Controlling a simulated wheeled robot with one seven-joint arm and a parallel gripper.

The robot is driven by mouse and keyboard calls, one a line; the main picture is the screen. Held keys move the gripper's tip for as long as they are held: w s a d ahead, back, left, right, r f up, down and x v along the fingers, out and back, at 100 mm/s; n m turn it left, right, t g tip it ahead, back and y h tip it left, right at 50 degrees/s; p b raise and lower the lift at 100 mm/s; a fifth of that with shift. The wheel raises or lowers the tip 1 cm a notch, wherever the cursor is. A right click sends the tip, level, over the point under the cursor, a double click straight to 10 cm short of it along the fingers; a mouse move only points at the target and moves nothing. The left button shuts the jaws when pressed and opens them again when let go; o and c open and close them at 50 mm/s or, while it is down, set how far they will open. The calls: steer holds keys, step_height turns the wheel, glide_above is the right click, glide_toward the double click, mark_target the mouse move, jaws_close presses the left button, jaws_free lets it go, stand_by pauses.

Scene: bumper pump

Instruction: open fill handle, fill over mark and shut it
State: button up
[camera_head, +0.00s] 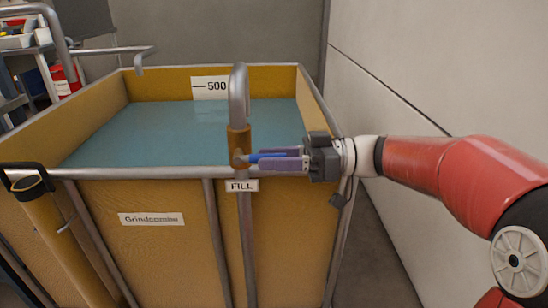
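A yellow-brown tank (160,245) holds blue-green liquid (130,130). The 500 mark plate (210,87) is on its far inner wall, and the liquid surface meets that wall below the mark line. A grey fill pipe (239,95) hooks over the front rim, with a brass valve body (239,141) and a FILL label (242,185) below. A blue fill handle (262,156) points right from the valve, roughly level. My gripper (272,160) reaches in from the right with its fingers around the handle. I cannot tell whether they clamp it. No stream shows at the spout.
A label reading roughly "Grindcaname" (151,219) is on the tank's front. A black-capped tube (27,180) stands at the front left corner. A cart with a red container (64,78) is at the far left. A pale wall (400,110) runs close along the right.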

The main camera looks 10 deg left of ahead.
steer(key=shift+a, duration=0.1)
jaws_close()
